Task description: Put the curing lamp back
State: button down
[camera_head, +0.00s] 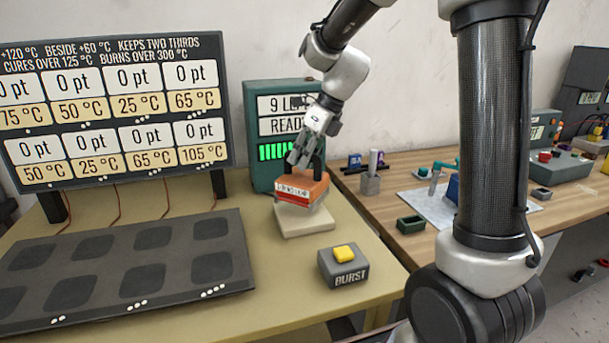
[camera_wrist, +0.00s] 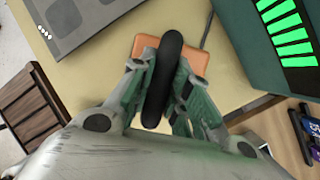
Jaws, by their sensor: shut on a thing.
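The curing lamp (camera_head: 303,187) is an orange and grey box with a white and red label and a black handle on top. It is over a pale square base (camera_head: 304,221) on the table; I cannot tell whether it touches the base. My gripper (camera_head: 304,160) is above the lamp, shut on its handle. In the wrist view the black handle (camera_wrist: 163,75) lies between the fingers of my gripper (camera_wrist: 160,95), with the orange top (camera_wrist: 196,61) of the lamp below. The lamp's underside is hidden.
A green unit (camera_head: 262,125) reading "READY" stands behind the lamp. A grey box with a yellow button, marked "BURST" (camera_head: 345,271), stands in front right. A dark tray with several square pads (camera_head: 120,257) lies left, under a display board (camera_head: 110,110). A wooden bench (camera_head: 400,172) is right.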

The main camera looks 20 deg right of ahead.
aim_at(300, 176)
jog(key=shift+a+f, duration=0.1)
jog(key=shift+f, duration=1.95)
jog(key=c, duration=1.3)
grip_release()
jog(key=shift+c, duration=0.2)
jog(key=v, duration=1.1)
jog(key=s+d+n+t+h, duration=0.1)
jog(key=s+d+n, duration=0.4)
jog(key=s+n, duration=0.7)
jog(key=s+d+n+t+h, duration=0.1)
jog(key=s+d+n+h, duration=0.2)
jog(key=s+n, duration=0.9)
jog(key=d+f+n, duration=0.1)
jog(key=d+n, duration=0.1)
jog(key=n, duration=0.1)
jog(key=shift+s+d+t+h, duration=0.3)
jog(key=shift+s, duration=0.1)
